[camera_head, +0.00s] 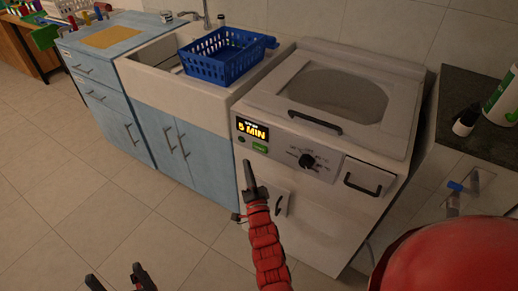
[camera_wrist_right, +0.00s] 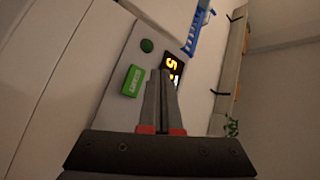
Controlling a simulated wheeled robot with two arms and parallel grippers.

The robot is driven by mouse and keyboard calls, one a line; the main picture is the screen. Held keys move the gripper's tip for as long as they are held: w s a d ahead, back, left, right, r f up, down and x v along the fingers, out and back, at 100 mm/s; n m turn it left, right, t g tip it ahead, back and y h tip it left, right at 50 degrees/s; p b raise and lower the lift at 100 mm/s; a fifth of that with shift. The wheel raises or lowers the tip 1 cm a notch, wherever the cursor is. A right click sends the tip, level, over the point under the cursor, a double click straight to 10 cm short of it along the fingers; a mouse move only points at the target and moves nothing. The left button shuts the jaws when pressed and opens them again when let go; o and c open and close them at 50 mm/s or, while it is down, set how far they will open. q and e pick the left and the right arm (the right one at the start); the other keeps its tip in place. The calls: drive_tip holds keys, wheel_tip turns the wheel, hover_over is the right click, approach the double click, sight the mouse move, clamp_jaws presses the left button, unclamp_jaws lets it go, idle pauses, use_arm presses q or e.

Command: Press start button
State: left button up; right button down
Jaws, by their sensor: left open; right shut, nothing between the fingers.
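The machine's front panel carries a lit display reading "5 MIN" (camera_head: 252,130). A green rectangular button with white lettering (camera_head: 260,147) sits just below it. In the right wrist view the green rectangular button (camera_wrist_right: 132,81) is left of the fingertips, with a small round green button (camera_wrist_right: 147,45) near it. My right gripper (camera_head: 248,166) is shut and empty, just below and in front of the panel; its closed fingers (camera_wrist_right: 162,76) overlap the display in the wrist view. I cannot tell whether they touch the panel. My left gripper (camera_head: 116,277) is open and empty, low over the floor.
The machine has a round dark knob (camera_head: 307,161), a top handle (camera_head: 315,122) and a round lid window. A blue basket (camera_head: 222,62) stands on the sink to the left. A dark counter (camera_head: 478,110) with bottles is at right. The floor in front is clear.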

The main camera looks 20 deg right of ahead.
sight(255, 145)
drive_tip(key=shift+w+d, duration=0.8)
drive_tip(key=shift+d, duration=0.2)
drive_tip(key=shift+w+d, duration=0.75)
drive_tip(key=shift+d, duration=0.2)
drive_tip(key=shift+r, duration=0.1)
idle(0.5)
drive_tip(key=shift+w+d, duration=0.25)
drive_tip(key=shift+d, duration=0.05)
drive_tip(key=shift+w+d, duration=0.2)
drive_tip(key=shift+d, duration=0.1)
idle(0.7)
idle(0.3)
drive_tip(key=shift+s+a+p, duration=0.3)
drive_tip(key=shift+s+a, duration=0.15)
drive_tip(key=shift+a, duration=0.2)
